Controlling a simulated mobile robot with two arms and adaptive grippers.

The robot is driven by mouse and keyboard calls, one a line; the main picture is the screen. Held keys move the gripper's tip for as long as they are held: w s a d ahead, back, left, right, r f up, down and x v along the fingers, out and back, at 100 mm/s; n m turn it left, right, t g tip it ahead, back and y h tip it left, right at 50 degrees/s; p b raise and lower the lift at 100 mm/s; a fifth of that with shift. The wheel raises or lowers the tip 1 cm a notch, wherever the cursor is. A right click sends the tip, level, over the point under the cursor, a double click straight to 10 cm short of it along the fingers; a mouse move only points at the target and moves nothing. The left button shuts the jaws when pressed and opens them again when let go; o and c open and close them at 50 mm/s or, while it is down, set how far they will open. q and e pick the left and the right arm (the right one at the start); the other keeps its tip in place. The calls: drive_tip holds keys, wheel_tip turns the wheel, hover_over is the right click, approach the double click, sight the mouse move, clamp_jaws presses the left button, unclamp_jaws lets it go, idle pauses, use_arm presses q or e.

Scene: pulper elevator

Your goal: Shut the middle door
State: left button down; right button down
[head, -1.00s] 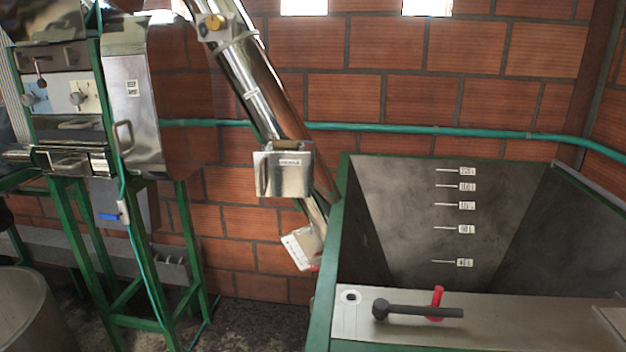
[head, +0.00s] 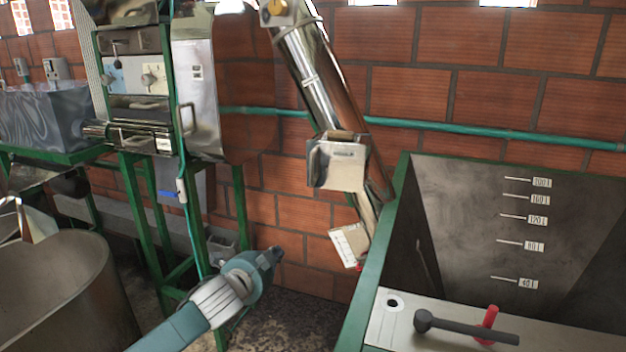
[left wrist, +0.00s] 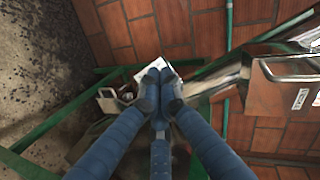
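The middle door (head: 336,166) is a shiny, box-like metal flap with a label and a side handle, on the slanted elevator tube (head: 318,75). Its top seems to stand off the tube, with a brownish gap behind; how far it is open is hard to tell. The labelled door also shows at the right of the left wrist view (left wrist: 288,98). My left gripper (head: 272,256) is below and left of the door, apart from it. In the left wrist view its blue fingers (left wrist: 161,88) meet at the tips with nothing visible between them. My right gripper is out of view.
A green-rimmed tank (head: 480,200) with level marks stands right of the tube. A lever (head: 465,328) lies on its front ledge. A metal machine (head: 145,85) on green legs is at left. A lower labelled flap (head: 350,245) hangs near the tube's foot.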

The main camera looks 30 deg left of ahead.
use_arm(q)
drive_tip(key=s+d+r+m+t+h, duration=0.1)
drive_tip(key=s+d+r+m+t, duration=0.3)
drive_tip(key=r, duration=0.6)
drive_tip(key=w+d+r+m+h, duration=0.1)
drive_tip(key=d+r, duration=0.5)
drive_tip(key=r, duration=0.5)
drive_tip(key=p, duration=0.3)
approach(312, 175)
drive_tip(key=w+d+r, duration=0.2)
drive_tip(key=w+d, duration=0.2)
drive_tip(key=shift+w+a+f+p, duration=0.1)
drive_tip(key=shift+w+a+p, duration=0.3)
drive_tip(key=shift+w+a, duration=0.4)
drive_tip(key=shift+w+a+f+p, duration=0.15)
drive_tip(key=shift+w+a+p, duration=0.25)
drive_tip(key=shift+w+a, duration=0.3)
